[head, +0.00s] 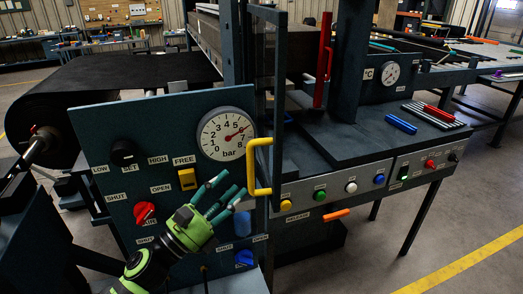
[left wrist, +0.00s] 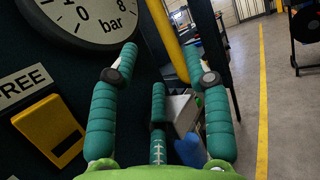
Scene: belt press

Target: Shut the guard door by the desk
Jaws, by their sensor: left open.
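The guard door (head: 265,60) is a tall, narrow dark-framed panel, seen nearly edge-on and swung out toward me beside the press opening. Its yellow bar handle (head: 251,168) is at its lower end, just right of the pressure gauge. My left gripper (head: 230,182) is open and empty, its teal fingers below and left of the handle, in front of the control panel. In the left wrist view the yellow handle (left wrist: 165,35) passes beyond the open left gripper (left wrist: 160,58), between its outer fingers. I cannot tell whether they touch it. My right gripper is not in view.
The control panel (head: 110,137) with its bar gauge (head: 226,134), yellow switch (head: 187,179) and red knob (head: 145,212) stands close to the left gripper. A red handle (head: 323,60) is further back. The desk (head: 345,140) with coloured buttons extends right; the floor in front of it is clear.

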